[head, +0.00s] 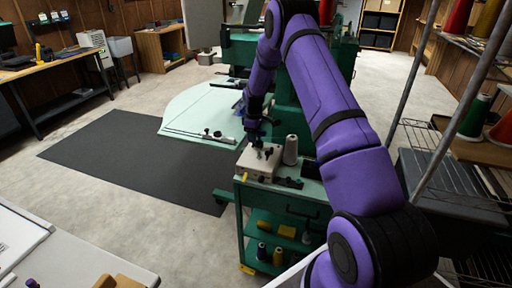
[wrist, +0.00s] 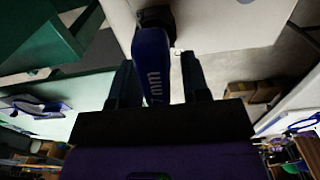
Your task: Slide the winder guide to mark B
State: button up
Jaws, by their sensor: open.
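My gripper (head: 253,130) is at the left edge of the beige box (head: 262,160) on the green cart. The box has small black fittings on top and a yellow piece at its front. In the wrist view my gripper (wrist: 158,72) has its two dark fingers apart. A blue tapered piece (wrist: 152,58) with white lettering lies between them, meeting a black fitting (wrist: 156,16) by the pale box face. Gaps show beside the blue piece, so it does not look gripped. I cannot tell which part is the winder guide, and mark B is not readable.
A white thread cone (head: 290,150) stands right of the box. A black bar (head: 288,183) lies at the cart's front edge. The green cart (head: 300,204) holds spools below. A pale green table (head: 200,108) with a rail is behind left. A dark mat (head: 130,155) covers open floor.

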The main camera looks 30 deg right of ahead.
jog(key=shift+w+a+r, duration=0.1)
jog(key=shift+w+r, duration=0.05)
jog(key=shift+r, duration=2.1)
jog(key=shift+r, duration=0.1)
jog(key=s+a+r+m+t, duration=0.1)
jog(key=s+a+r, duration=0.35)
jog(key=r, duration=0.55)
jog(key=s+a+r+m+t, duration=0.1)
jog(key=s+a+r, duration=0.4)
jog(key=r, duration=0.5)
jog(key=s+a+r+m+t, duration=0.1)
jog(key=s+a+r, duration=0.2)
jog(key=s+r, duration=0.55)
jog(key=s+a+r+m, duration=0.1)
jog(key=s+a+r, duration=0.1)
jog(key=s+r, duration=0.35)
jog(key=s+a+r+m, duration=0.1)
jog(key=s+a+r, duration=0.15)
jog(key=s, duration=0.55)
jog(key=s+a+f+m+t, duration=0.1)
jog(key=s+a+m+t, duration=0.1)
jog(key=s, duration=1.2)
jog(key=shift+s+a+f+m, duration=0.3)
jog(key=shift+s+a, duration=0.05)
jog(key=shift+a, duration=0.15)
